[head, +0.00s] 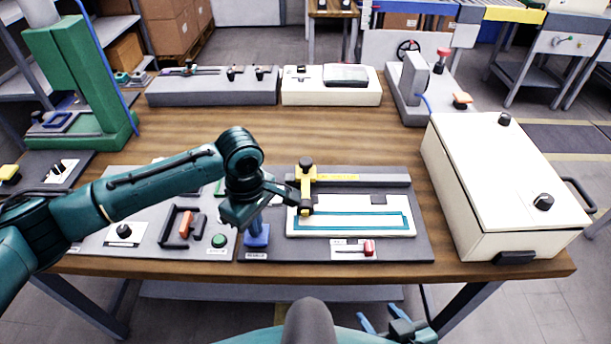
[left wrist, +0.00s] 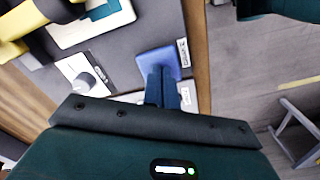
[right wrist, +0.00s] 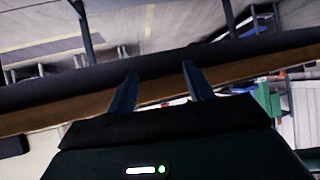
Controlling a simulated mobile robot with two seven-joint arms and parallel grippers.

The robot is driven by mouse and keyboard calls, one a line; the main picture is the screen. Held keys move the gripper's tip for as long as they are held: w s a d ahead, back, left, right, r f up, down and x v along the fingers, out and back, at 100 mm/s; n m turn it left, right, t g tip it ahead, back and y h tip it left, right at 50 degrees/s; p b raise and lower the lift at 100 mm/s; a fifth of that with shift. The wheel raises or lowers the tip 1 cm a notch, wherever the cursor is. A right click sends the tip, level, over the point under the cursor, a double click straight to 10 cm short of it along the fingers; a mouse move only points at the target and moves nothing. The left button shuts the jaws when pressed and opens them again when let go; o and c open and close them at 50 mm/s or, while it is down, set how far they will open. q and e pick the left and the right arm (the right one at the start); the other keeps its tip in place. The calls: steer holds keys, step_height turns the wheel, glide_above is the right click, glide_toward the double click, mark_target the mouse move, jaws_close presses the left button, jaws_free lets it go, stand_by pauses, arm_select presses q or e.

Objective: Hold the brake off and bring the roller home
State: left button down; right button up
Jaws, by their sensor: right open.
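A yellow carriage (head: 306,186) with black knobs stands across a grey rail at the middle of the table. Its yellow part also shows at the upper left of the left wrist view (left wrist: 22,25). I cannot tell which part is the roller. A blue pad (head: 257,240) with a label sits left of the white plate; it also shows in the left wrist view (left wrist: 160,60). My left gripper (head: 256,222) points down over the pad, its fingers (left wrist: 162,72) together; I cannot tell whether they touch it. My right gripper (head: 378,314) is open and empty at the table's front edge.
The white plate (head: 300,228) has a teal outline. A red switch (head: 369,247) is in front of it. An orange handle (head: 186,225) and green button (head: 219,241) lie left. A large white box (head: 495,165) stands right. Bare wood lies behind the panel.

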steer(key=shift+s+f, duration=0.1)
steer(key=w+a+r+n+g+y, duration=0.25)
steer(key=w+r+y, duration=0.3)
steer(key=r, duration=0.65)
steer(key=w+r+n, duration=0.1)
steer(key=w, duration=0.2)
steer(key=w+r+n, duration=0.1)
steer(key=w, duration=0.3)
steer(key=w+r+n+h, duration=0.1)
steer(key=w+n, duration=0.1)
steer(key=w, duration=0.2)
steer(key=shift+a+r+g, duration=0.15)
steer(key=shift+a+g, duration=0.1)
steer(key=shift+a, duration=0.15)
steer(key=w+r+n, duration=0.4)
steer(key=w+r, duration=0.4)
steer(key=w, duration=0.1)
steer(key=m+g+h, duration=0.4)
steer(key=m+h, duration=0.1)
glide_toward(306, 161)
steer(key=shift+n, duration=0.25)
steer(key=x, duration=0.8)
steer(key=shift+w+f, duration=0.15)
steer(key=shift+f, duration=0.1)
steer(key=shift+c, duration=0.5)
